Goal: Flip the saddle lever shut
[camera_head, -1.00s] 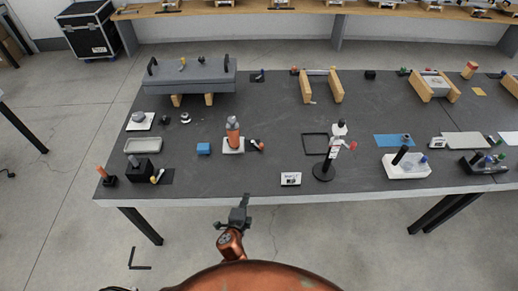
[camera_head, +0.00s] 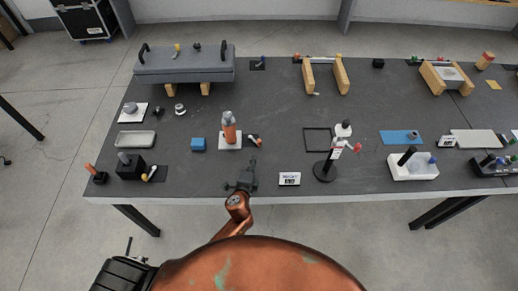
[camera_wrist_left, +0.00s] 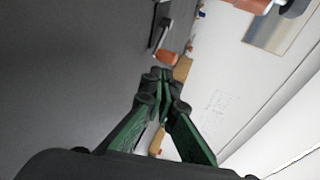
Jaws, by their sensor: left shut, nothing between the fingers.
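My left gripper (camera_head: 252,162) is above the table's front edge, with its fingers pointing toward the back of the table. Its green fingers are together and empty in the left wrist view (camera_wrist_left: 160,76). Just beyond the fingertips is a small lever-like piece with an orange end (camera_head: 254,141), beside an orange and grey upright fixture (camera_head: 229,128) on a white plate. In the left wrist view an orange end (camera_wrist_left: 165,57) shows past the fingertips; contact cannot be told. I cannot tell for sure which piece is the saddle lever. My right gripper is not in view.
A grey panel (camera_head: 185,65) on wooden blocks is at the back left. The table (camera_head: 270,100) has bare room in the middle.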

